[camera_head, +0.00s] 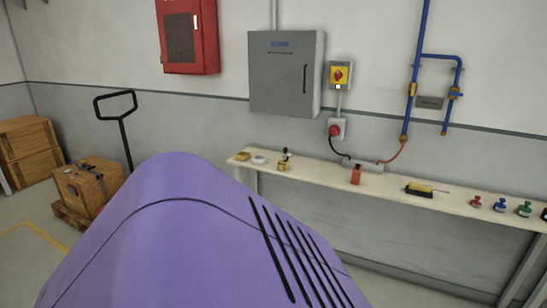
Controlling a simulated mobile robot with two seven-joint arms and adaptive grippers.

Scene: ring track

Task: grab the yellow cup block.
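Several small things stand on a long narrow wall bench (320,179). Near its left end is a small yellow block-like thing (283,166), with a small black and white item (287,154) just behind it. A flatter yellow piece (243,156) lies at the bench's far left end. Both are too small for me to tell which is the yellow cup block. Neither gripper shows in this view.
A large purple slotted surface hides the lower left; I cannot tell what it belongs to. On the bench are a red item (356,175), a yellow-black tool (425,190) and coloured stamp-like knobs (500,205). Wooden crates (86,184) and a pallet-jack handle (122,119) stand left.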

